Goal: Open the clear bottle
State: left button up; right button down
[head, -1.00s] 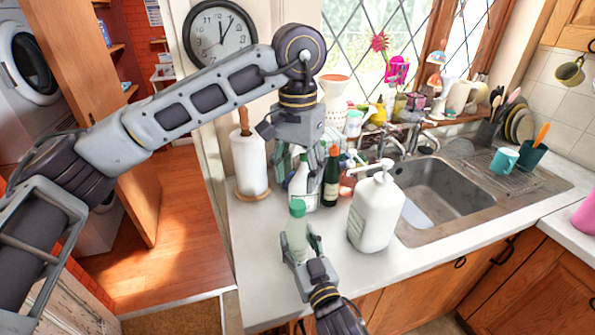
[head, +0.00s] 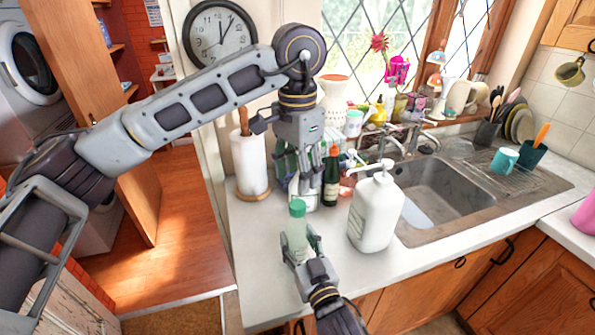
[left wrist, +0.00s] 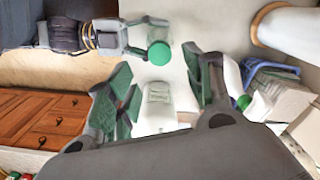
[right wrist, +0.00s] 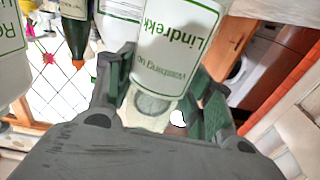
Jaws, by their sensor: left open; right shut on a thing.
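The clear bottle (head: 297,236) stands upright on the counter with a green cap (head: 298,208). My right gripper (head: 300,240) is shut around its body from the near side. In the right wrist view the bottle (right wrist: 178,45) appears upside down, its green-lettered label between the fingers. My left gripper (head: 304,175) is open and points down, above and slightly behind the cap in the head view. In the left wrist view the cap (left wrist: 158,53) shows beyond and between the open fingers, apart from them. The bottle's body is mostly hidden there.
A large white pump bottle (head: 376,213) stands close on the right. A dark green bottle (head: 331,180) and other bottles stand behind. A paper towel roll (head: 250,160) is at the back left and the sink (head: 440,190) at the right. The counter's front left is clear.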

aim_at(298, 204)
pick_arm(q)
jog(key=shift+f, duration=0.1)
jog(key=shift+f, duration=3.95)
jog(key=c, duration=1.1)
jog(key=shift+n, duration=0.3)
